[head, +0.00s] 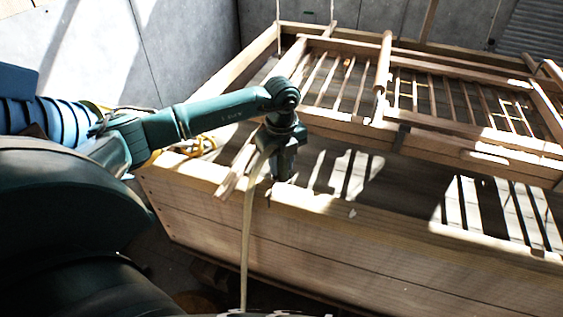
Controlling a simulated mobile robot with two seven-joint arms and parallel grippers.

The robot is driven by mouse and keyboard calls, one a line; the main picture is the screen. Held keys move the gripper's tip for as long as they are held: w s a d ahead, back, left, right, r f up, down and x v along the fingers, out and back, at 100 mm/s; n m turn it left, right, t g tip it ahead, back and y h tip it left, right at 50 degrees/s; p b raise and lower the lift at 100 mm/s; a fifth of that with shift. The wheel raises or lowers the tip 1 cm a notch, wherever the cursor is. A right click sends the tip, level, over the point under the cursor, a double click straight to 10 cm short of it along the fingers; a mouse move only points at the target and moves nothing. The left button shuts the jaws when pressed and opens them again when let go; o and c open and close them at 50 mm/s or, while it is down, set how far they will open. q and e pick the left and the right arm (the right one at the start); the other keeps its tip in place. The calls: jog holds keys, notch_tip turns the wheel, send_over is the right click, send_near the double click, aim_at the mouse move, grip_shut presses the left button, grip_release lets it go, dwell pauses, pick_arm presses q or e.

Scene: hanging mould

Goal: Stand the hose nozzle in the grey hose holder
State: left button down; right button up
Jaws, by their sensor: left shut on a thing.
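My left gripper (282,172) points down just above the near top edge of the wooden box, towards its left part. It is shut on the hose nozzle, which its fingers and wrist mostly hide. A pale hose (247,225) comes from the gripper, bends over and hangs down in front of the box's near wall. I cannot make out the grey hose holder for certain. My right gripper is not in view.
A large wooden box (330,240) fills the middle and right. A slatted wooden frame (440,140) hangs over it from thin lines. Yellow loops (200,143) lie at the box's left corner, behind my arm. A grey wall (180,45) stands behind.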

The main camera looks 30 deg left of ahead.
pick_arm(q)
jog(key=shift+f, duration=0.25)
jog(key=c, duration=1.1)
grip_release()
